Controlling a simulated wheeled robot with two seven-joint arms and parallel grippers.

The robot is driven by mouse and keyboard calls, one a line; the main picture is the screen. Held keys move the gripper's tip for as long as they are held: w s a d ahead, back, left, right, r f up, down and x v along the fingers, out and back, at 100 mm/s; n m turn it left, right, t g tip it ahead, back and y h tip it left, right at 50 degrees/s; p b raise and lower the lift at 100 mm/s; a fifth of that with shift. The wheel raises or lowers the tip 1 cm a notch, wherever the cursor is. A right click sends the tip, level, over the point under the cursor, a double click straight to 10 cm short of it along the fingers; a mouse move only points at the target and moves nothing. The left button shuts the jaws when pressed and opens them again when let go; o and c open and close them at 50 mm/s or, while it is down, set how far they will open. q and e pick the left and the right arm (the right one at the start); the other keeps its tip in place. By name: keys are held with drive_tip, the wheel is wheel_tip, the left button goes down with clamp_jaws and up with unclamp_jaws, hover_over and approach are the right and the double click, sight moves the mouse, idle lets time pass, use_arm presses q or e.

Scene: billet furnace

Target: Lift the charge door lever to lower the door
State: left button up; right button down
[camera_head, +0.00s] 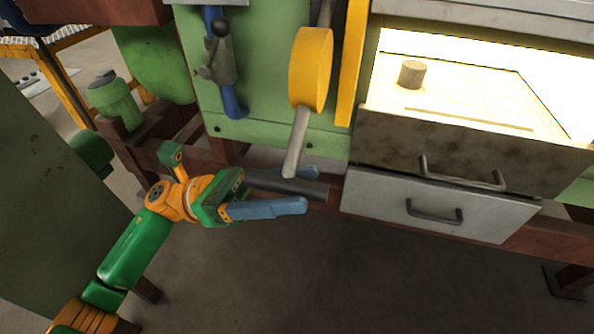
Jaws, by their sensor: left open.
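The charge door lever (296,143) is a grey bar that slants down from a yellow round hub (311,70) on the green furnace front. Its lower end points down and is free. My left gripper (308,188) is open just below the lever's tip, with its blue fingers pointing right. The near finger is below the tip; the far finger shows partly behind the tip. I cannot tell whether they touch. The furnace opening (480,100) glows brightly and is uncovered. Which panel is the charge door is unclear. My right gripper is out of view.
A short cylindrical billet (412,74) stands inside the opening. A stained panel (390,136) and a grey panel (380,200), each with a handle, lie below it. A blue pipe with a black-knobbed valve (222,60) is left of the hub. A brown rail runs behind my gripper. The floor in front is clear.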

use_arm(q)
drive_tip(key=shift+d+r, duration=0.15)
drive_tip(key=shift+d, duration=0.3)
clamp_jaws()
drive_tip(key=shift+a, duration=0.1)
idle(1.0)
